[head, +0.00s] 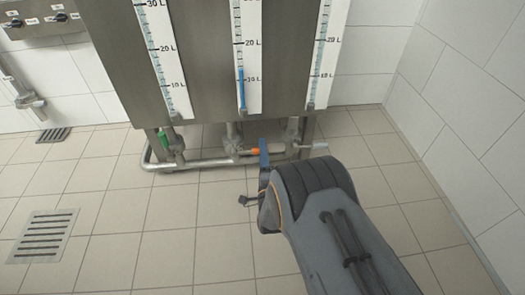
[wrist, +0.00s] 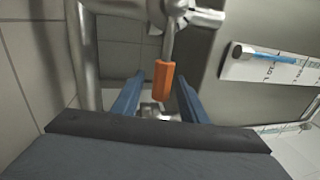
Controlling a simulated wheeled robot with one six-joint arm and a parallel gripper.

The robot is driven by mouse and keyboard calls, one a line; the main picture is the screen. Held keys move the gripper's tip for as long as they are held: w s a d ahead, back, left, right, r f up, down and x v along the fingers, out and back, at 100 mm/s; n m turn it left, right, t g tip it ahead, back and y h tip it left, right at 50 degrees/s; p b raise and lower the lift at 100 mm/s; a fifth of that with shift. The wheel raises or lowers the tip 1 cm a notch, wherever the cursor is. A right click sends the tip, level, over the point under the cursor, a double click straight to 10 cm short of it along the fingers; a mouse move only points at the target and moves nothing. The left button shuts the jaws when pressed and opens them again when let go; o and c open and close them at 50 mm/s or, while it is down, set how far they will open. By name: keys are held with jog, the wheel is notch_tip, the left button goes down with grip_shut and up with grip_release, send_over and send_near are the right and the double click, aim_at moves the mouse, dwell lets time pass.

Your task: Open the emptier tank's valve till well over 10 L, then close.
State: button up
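A steel tank unit (head: 200,70) carries three level gauges. The middle gauge (head: 252,40) shows a blue column to a little above its 10 L mark; I make out no such column in the left gauge (head: 160,45) or right gauge (head: 328,50). Below them are a green valve handle (head: 163,139), an orange valve handle (head: 250,152) and a white valve handle (head: 319,147). The orange handle points sideways to the right under the middle gauge. My gripper (head: 264,154) is at its end. In the wrist view, my open gripper (wrist: 161,82) has its blue fingers either side of the orange handle (wrist: 163,84), with gaps.
Steel pipes (head: 205,163) run low beneath the tank. A control panel (head: 40,18) with knobs hangs on the left wall. Drain grates (head: 42,236) lie in the tiled floor, which is clear at left. A tiled wall (head: 465,80) closes the right side.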

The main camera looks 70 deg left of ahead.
jog(key=shift+d, duration=0.1)
jog(key=p+v, duration=0.3)
jog(key=v, duration=0.4)
jog(key=shift+d, duration=0.3)
jog(key=shift+s+f, duration=0.1)
